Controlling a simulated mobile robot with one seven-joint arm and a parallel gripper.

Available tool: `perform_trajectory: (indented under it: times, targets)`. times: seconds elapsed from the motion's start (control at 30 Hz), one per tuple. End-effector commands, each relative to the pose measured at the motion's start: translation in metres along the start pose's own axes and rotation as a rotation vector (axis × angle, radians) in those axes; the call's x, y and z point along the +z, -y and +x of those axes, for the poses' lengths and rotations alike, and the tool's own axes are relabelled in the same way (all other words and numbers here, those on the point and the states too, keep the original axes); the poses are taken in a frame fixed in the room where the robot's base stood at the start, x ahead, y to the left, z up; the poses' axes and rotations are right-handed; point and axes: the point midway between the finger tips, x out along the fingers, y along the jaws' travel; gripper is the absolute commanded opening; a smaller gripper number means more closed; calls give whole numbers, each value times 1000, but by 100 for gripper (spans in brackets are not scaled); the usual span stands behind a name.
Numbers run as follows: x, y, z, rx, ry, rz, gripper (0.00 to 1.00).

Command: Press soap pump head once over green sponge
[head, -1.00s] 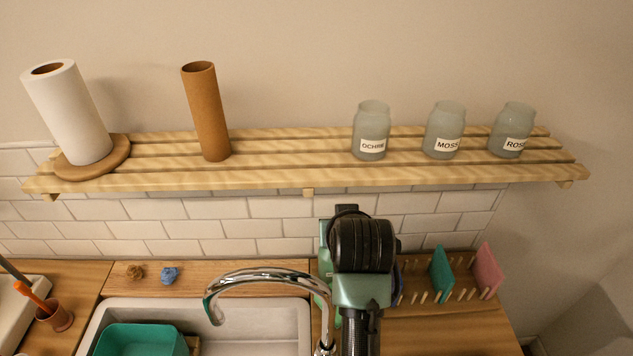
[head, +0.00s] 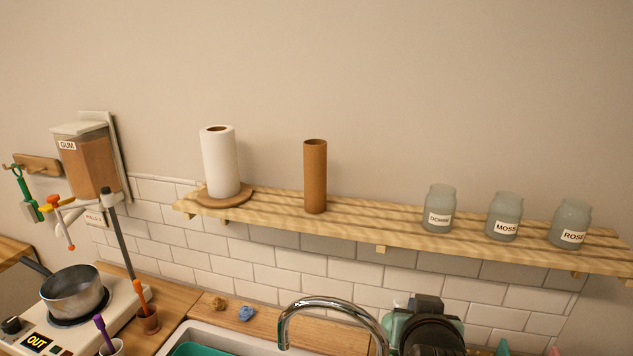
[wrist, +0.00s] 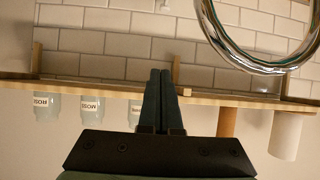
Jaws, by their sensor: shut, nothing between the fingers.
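My gripper (wrist: 160,74) is in the wrist view, its two dark fingers lying together, shut and empty. That view is upside down, with the wall shelf and tiles beyond the fingers. In the head view only part of my arm shows at the bottom right, and the fingers are not seen there. I see no soap pump and cannot make out a green sponge in either view.
A chrome faucet (head: 330,306) arches over the sink (head: 205,331), which holds a teal basin (head: 196,350). A wall shelf (head: 375,233) bears a paper roll (head: 220,165), a cardboard tube (head: 315,178) and labelled jars (head: 505,217). A pot (head: 75,296) stands at left.

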Motion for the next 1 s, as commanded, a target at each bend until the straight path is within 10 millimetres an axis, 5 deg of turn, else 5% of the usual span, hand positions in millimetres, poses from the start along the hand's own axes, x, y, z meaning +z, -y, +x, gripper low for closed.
perform_trajectory:
  times: [0.17, 0.27, 0.4, 0.5, 0.6, 0.73, 1.0]
  targets:
    - [-74, 32, -42, -39, -274, -23, 0]
    - [-121, 53, -84, -71, -468, -28, 0]
    - [-179, 82, -168, -131, -777, -19, 0]
    - [-205, 96, -232, -174, -978, -3, 0]
    - [-219, 103, -288, -208, -1141, 18, 0]
    - [-225, 106, -335, -237, -1273, 39, 0]
    - [-226, 106, -356, -249, -1328, 50, 0]
